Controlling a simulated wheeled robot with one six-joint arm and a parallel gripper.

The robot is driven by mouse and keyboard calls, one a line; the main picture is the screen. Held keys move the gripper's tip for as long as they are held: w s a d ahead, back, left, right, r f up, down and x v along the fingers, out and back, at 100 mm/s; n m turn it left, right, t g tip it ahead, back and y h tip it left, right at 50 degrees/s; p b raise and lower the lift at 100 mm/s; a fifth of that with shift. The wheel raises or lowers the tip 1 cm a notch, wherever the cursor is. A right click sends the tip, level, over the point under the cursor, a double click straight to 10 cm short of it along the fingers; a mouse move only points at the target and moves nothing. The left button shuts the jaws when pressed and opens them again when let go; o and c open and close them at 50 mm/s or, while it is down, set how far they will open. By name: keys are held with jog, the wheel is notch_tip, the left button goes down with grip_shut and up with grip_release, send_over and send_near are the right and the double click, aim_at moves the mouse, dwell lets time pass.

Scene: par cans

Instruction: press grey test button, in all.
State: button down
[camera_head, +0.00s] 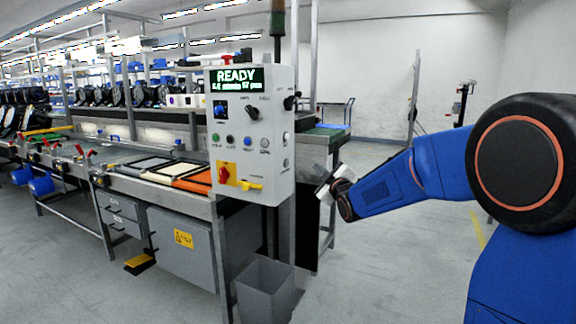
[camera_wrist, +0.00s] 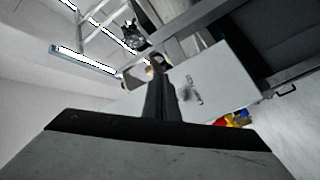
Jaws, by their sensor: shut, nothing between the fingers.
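A light grey control box (camera_head: 240,105) stands on a post at the end of the workbench. Its screen reads "READY". Its front has a row of small round buttons: green, dark, blue and a pale grey button (camera_head: 264,142) at the right end; their labels are too small to read. My gripper (camera_head: 328,184) is shut and empty, to the right of the box and a little below the button row, apart from it in the picture. In the wrist view my shut fingers (camera_wrist: 158,68) overlap the box (camera_wrist: 201,80), seen tilted; the grey button cannot be made out there.
A red and yellow switch (camera_head: 225,174) sits low on the box. Round fittings (camera_head: 285,139) are on its right side face. A grey bin (camera_head: 263,287) stands on the floor below. The workbench (camera_head: 150,180) runs left; the floor at right is open.

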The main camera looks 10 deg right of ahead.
jog(key=w+a, duration=0.4)
jog(key=a, duration=0.2)
jog(key=shift+w+a, duration=0.3)
jog(key=shift+w, duration=0.1)
jog(key=shift+a, duration=0.15)
dwell(1.8)
jog(key=shift+w+a, duration=0.2)
jog(key=shift+w, duration=0.05)
jog(key=shift+w+a, duration=0.2)
jog(key=shift+a, duration=0.1)
dwell(1.0)
dwell(0.3)
jog(key=shift+s+d, duration=0.45)
jog(key=shift+d, duration=0.2)
jog(key=s+d, duration=0.1)
jog(key=d, duration=0.1)
jog(key=s+d, duration=0.2)
dwell(0.5)
